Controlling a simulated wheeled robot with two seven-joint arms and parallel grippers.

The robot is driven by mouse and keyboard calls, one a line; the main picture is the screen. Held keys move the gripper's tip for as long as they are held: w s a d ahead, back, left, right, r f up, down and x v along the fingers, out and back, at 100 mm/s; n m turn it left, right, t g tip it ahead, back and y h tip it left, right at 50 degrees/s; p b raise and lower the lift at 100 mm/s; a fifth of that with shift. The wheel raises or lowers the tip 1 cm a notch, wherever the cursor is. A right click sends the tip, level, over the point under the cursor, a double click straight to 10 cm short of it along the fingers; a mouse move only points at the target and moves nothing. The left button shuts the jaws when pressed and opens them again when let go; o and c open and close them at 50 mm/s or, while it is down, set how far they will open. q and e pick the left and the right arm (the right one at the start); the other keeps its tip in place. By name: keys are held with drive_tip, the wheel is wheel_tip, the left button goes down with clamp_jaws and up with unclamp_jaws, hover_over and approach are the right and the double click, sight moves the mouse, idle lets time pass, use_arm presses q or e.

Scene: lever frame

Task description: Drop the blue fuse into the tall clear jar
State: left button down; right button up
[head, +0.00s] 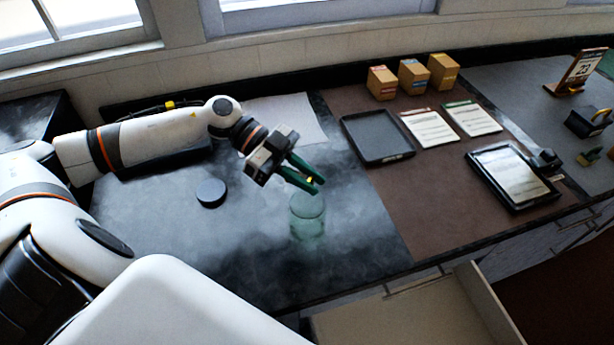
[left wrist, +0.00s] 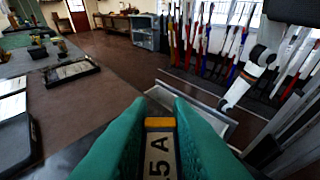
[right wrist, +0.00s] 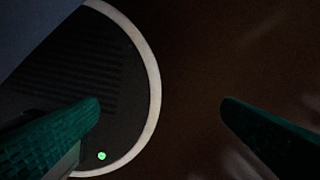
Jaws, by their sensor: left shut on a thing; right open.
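The clear, greenish jar (head: 308,217) stands upright on the dark worktop in the head view. My left gripper (head: 316,185) is just above the jar's mouth, tilted downward. It is shut on a fuse (left wrist: 160,155), which lies between the green fingers in the left wrist view. My right gripper (right wrist: 162,108) is open and empty in the right wrist view, away from the jar.
A dark round disc (head: 211,193) lies left of the jar. To the right are a black tray (head: 378,136), printed cards (head: 428,128), small boxes (head: 413,77) and a framed tablet (head: 512,175). An open drawer (head: 420,318) juts out below the front edge.

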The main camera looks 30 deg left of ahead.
use_arm(q)
drive_tip(key=shift+s+d, duration=0.1)
drive_tip(key=shift+s, duration=0.05)
use_arm(e)
drive_tip(key=shift+w+a+f, duration=0.1)
drive_tip(key=shift+a+f, duration=0.05)
use_arm(q)
drive_tip(key=c, duration=1.2)
unclamp_jaws()
drive_tip(key=shift+c, duration=0.2)
use_arm(e)
drive_tip(key=shift+a, duration=0.35)
use_arm(q)
drive_tip(key=shift+a, duration=0.35)
drive_tip(key=b+v, duration=0.3)
drive_tip(key=v, duration=0.8)
drive_tip(key=shift+a+r+b, duration=0.15)
drive_tip(key=shift+r+b, duration=0.05)
drive_tip(key=shift+b, duration=0.1)
use_arm(e)
drive_tip(key=f, duration=0.3)
drive_tip(key=shift+d+f, duration=0.35)
